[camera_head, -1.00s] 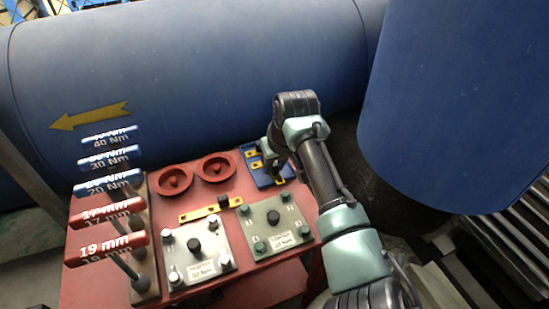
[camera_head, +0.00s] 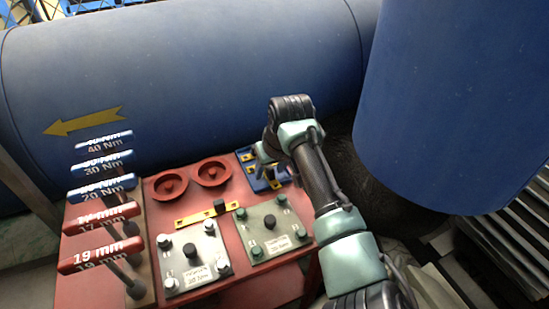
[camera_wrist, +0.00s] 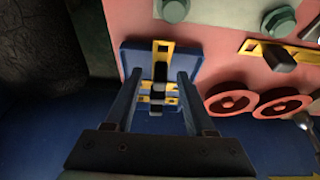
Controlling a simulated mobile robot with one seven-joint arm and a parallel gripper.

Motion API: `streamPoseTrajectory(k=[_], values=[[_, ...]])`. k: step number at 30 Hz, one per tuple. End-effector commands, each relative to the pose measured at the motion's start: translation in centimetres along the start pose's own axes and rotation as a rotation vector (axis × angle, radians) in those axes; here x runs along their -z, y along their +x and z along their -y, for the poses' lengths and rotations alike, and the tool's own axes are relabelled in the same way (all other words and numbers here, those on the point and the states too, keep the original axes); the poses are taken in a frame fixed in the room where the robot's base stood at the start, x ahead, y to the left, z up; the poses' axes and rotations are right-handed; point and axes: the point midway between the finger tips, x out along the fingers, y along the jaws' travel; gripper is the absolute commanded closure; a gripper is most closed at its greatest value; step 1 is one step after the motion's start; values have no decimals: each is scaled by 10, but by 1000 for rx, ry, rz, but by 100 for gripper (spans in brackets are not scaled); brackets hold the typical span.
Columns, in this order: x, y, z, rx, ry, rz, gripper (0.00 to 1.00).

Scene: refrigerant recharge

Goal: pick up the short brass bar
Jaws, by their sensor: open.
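Yellow brass bars with black knobs lie in a blue tray (camera_head: 243,152), which also shows in the wrist view (camera_wrist: 196,62). One brass bar (camera_wrist: 162,48) points lengthwise away from my gripper (camera_wrist: 158,76). Shorter-looking crosswise brass bars (camera_wrist: 146,99) lie nearer, between the fingers in the picture. I cannot tell for sure which is the short one. My gripper is open above the tray, its two fingers either side of the black knobs, with nothing visibly held. In the head view my arm hides most of the gripper and part of the tray.
A longer yellow bar (camera_head: 190,219) lies on the red table (camera_head: 155,207). Beside it are two red round dishes (camera_head: 170,184), two bolted plates (camera_head: 190,263) and a rack of labelled tools (camera_head: 103,215). Large blue cylinders (camera_head: 190,80) stand close behind and to the right.

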Motion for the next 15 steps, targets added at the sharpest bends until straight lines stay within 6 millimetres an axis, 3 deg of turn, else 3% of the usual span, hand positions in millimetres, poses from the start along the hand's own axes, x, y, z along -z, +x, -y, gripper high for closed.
streamPoseTrajectory(k=[3, 6, 15], values=[[-2, 6, -1, -2, -2, -1, 45], [3, -28, 0, 1, 1, -1, 45], [2, -84, 0, 0, 1, -2, 45]])
